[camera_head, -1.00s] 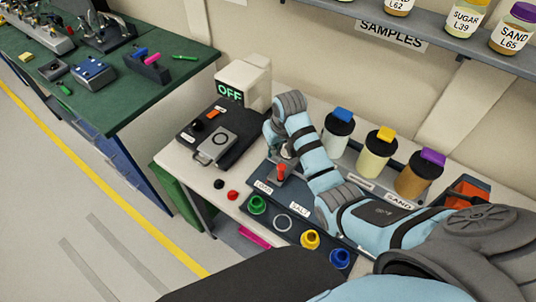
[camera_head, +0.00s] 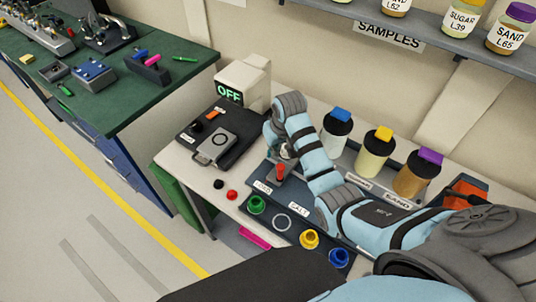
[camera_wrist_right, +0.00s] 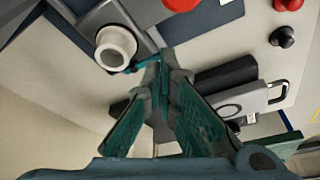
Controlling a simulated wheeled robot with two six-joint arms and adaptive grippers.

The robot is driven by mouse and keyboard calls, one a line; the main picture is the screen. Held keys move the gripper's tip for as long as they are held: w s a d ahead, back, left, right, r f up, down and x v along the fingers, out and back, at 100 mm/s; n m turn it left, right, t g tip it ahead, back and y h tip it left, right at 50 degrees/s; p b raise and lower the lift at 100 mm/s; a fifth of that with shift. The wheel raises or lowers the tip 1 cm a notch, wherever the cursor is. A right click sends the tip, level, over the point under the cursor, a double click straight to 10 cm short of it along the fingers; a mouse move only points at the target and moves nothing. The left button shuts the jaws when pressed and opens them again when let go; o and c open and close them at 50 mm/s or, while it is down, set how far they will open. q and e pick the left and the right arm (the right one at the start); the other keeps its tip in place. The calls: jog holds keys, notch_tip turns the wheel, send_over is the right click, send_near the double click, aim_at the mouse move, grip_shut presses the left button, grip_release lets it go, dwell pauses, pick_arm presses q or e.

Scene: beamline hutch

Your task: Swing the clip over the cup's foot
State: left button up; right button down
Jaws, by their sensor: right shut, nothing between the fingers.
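In the right wrist view a pale, round, hollow cup (camera_wrist_right: 115,46) sits on a grey block. A thin teal clip (camera_wrist_right: 144,64) runs from beside the cup's lower edge to my fingertips. My right gripper (camera_wrist_right: 163,68) is shut, with nothing held between its fingers, and its tips are at or very near the clip's end. I cannot tell whether they touch. The clip seems beside the foot, though the exact gap is unclear. In the head view my right wrist hides most of the cup, and a red knob (camera_head: 280,171) stands just in front. My left gripper is not in view.
A dark unit with a silver latch (camera_head: 215,148) and a box reading OFF (camera_head: 240,82) stand left of my arm. Several lidded jars (camera_head: 373,155) stand to the right. Coloured rings (camera_head: 310,238) lie in front. A black ball (camera_wrist_right: 282,37) shows in the wrist view.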

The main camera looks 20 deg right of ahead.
jog(key=shift+f, duration=0.1)
jog(key=shift+f, duration=0.6)
